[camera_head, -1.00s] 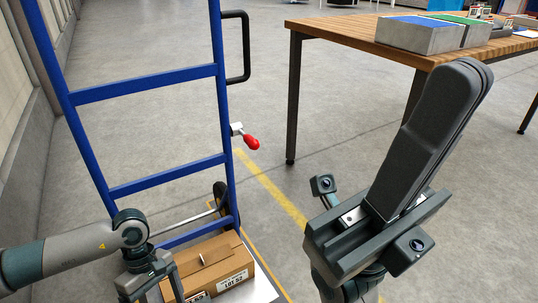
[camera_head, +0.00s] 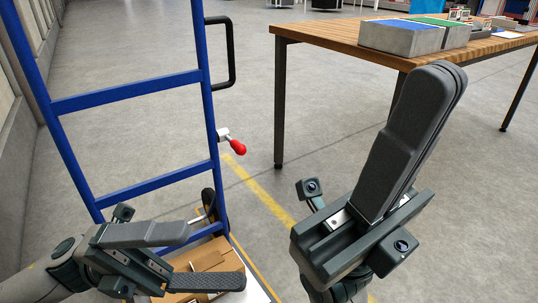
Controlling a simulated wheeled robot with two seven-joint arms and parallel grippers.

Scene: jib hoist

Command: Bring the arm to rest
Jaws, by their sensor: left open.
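My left gripper (camera_head: 215,256) is in the lower left of the head view, open, its two dark fingers spread apart and pointing right. It is in front of a cardboard box (camera_head: 208,258) and hides much of it. I see nothing between its fingers. My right gripper (camera_head: 440,78) is at the right, pointing up and away, with its fingers lying close together and nothing visible between them. It overlaps the edge of the wooden table in the picture. No jib hoist can be made out.
A blue hand truck frame (camera_head: 128,97) stands at the left, with a black handle (camera_head: 231,52) and a red-tipped lever (camera_head: 237,147) on its right side. The wooden table (camera_head: 330,35) at the upper right carries grey bins (camera_head: 400,38). Floor between frame and table is clear.

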